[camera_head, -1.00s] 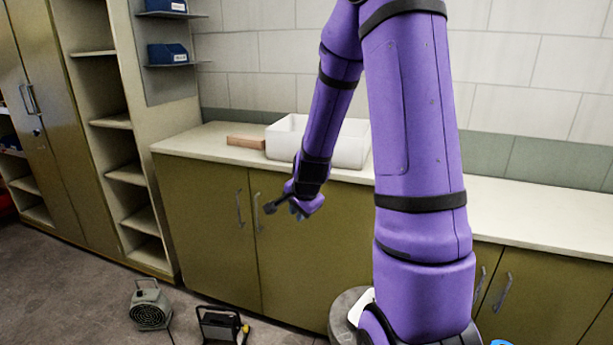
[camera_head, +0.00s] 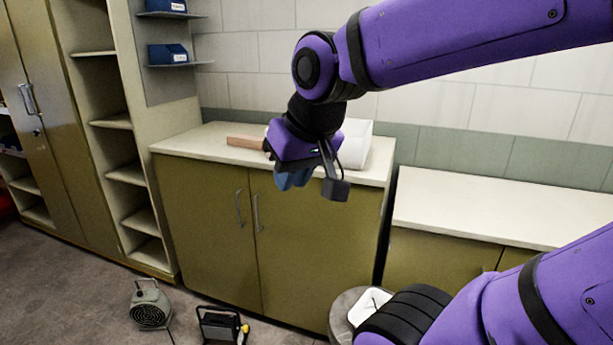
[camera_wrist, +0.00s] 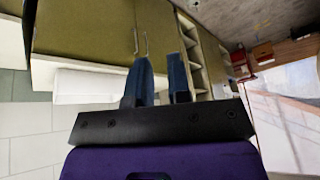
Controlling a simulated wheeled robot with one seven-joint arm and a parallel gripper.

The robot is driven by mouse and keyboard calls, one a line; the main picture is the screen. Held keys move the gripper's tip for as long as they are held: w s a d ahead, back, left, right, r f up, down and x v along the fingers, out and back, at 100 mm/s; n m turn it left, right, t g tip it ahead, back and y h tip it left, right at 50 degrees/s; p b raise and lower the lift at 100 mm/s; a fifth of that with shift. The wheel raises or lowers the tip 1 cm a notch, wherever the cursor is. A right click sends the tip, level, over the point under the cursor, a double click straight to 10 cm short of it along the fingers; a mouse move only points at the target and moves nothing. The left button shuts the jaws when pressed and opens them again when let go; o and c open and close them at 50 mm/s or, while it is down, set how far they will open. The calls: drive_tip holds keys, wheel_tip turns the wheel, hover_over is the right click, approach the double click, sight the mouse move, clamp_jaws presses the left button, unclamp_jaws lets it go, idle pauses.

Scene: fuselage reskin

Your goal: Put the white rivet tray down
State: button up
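A white open-topped tub (camera_head: 357,146) stands on the cabinet counter, mostly hidden behind my wrist in the head view. It also shows in the wrist view (camera_wrist: 88,88), beyond my fingers. A small flat white object (camera_head: 369,304) lies on a round grey drum at the lower middle, partly covered by my arm. I cannot tell which of these is the rivet tray. My gripper (camera_head: 291,181) hangs in front of the counter, fingers pointing down. In the wrist view its two blue fingers (camera_wrist: 160,80) are apart with nothing between them.
A brown block (camera_head: 245,142) lies on the counter (camera_head: 205,143) left of the tub. A lower counter (camera_head: 490,210) at right is clear. A grey fan heater (camera_head: 150,306) and a dark work lamp (camera_head: 219,325) stand on the floor. Open shelves are at left.

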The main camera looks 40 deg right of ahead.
drive_tip(key=shift+n, duration=0.9)
drive_tip(key=s, duration=0.2)
drive_tip(key=s+r, duration=0.1)
drive_tip(key=s, duration=0.1)
drive_tip(key=shift+s+a, duration=0.1)
drive_tip(key=shift+a, duration=0.2)
